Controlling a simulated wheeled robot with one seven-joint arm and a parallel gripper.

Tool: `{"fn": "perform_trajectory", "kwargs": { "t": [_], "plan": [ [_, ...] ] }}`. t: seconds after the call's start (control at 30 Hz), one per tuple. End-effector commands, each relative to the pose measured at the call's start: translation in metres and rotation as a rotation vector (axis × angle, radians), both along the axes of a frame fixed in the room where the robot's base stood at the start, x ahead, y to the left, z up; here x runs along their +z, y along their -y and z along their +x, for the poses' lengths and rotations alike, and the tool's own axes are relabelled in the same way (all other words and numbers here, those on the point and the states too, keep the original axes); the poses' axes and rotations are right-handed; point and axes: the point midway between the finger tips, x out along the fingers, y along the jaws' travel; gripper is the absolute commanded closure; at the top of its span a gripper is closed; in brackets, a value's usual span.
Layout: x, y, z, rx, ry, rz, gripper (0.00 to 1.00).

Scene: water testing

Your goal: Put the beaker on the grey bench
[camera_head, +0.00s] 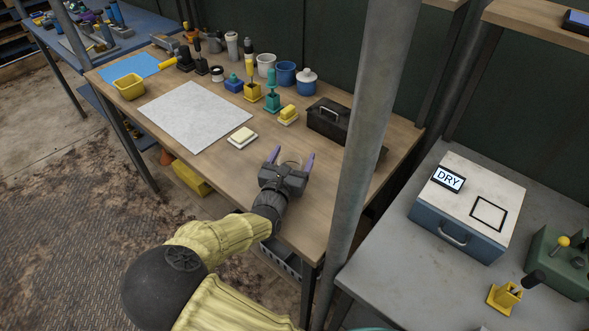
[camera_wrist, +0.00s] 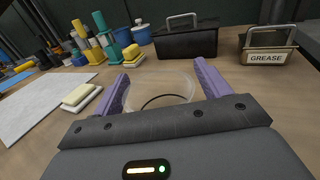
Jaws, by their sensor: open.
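In the wrist view the beaker (camera_wrist: 165,88) lies between the two purple fingers of my gripper (camera_wrist: 160,78). In the head view my gripper (camera_head: 293,157) is open low over the table, with a finger on each side of the beaker. I cannot tell whether either finger touches the glass. The grey bench (camera_head: 385,258) is at the right, past a gap and a grey post.
The post (camera_head: 363,150) rises between table and bench. A blue case (camera_head: 470,208) with a DRY sign (camera_head: 448,178) fills much of the bench; its front-left surface is bare. A black toolbox (camera_head: 326,118), a GREASE box (camera_wrist: 267,52) and a soap dish (camera_head: 243,138) stand near my gripper.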

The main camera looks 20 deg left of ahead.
Motion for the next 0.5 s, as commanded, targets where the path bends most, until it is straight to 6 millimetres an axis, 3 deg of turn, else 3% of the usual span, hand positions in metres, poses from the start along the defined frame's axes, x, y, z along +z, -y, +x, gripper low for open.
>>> {"fn": "perform_trajectory", "kwargs": {
  "t": [0.43,0.5],
  "plan": [
    [0.0004,0.0002,-0.0002,0.000,0.000,0.000,0.24],
    [0.0004,0.0002,-0.0002,0.000,0.000,0.000,0.34]
  ]
}}
